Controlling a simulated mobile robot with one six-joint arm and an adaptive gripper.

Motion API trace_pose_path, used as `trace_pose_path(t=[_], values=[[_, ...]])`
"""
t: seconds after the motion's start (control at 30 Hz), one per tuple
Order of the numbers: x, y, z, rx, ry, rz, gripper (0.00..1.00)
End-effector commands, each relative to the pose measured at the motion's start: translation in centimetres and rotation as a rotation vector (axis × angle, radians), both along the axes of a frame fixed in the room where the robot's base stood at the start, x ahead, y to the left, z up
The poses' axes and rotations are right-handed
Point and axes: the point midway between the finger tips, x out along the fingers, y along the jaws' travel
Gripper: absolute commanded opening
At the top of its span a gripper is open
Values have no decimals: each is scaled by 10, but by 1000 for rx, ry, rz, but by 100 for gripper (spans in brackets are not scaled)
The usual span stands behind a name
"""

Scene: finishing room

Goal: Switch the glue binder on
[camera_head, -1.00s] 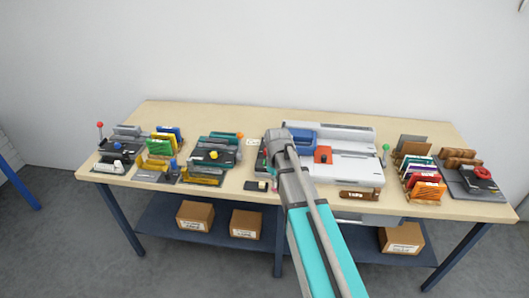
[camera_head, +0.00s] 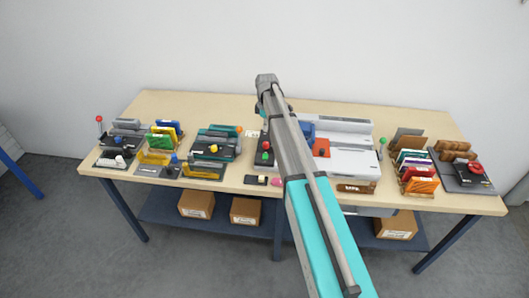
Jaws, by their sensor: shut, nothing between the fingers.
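A large white and grey machine (camera_head: 352,162) with a blue part and a red block stands right of the middle of the table; it looks like the glue binder, though I read no label on it. A dark control strip with a green button (camera_head: 265,158) and a red button (camera_head: 266,145) lies along its left side. My arm crosses the picture and hides the machine's left part. My gripper (camera_head: 261,106) is small and mostly hidden at the arm's far end, above the table behind the buttons. It looks shut and empty, apart from the buttons.
Several smaller machines, one teal (camera_head: 215,145), and coloured racks fill the left of the table. A green-knobbed lever (camera_head: 382,143), card racks (camera_head: 415,170) and a red-knobbed device (camera_head: 474,172) stand on the right. Boxes (camera_head: 197,204) sit on the lower shelf.

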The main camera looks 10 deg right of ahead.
Motion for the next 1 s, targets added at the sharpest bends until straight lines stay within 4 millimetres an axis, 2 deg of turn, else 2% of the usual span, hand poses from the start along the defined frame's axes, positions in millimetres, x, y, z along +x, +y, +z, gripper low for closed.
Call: trace_pose_path(t=[0.47,1.0], values=[[-1,1,-4,0,0,-1,0],[-5,4,-40,0,0,0,0]])
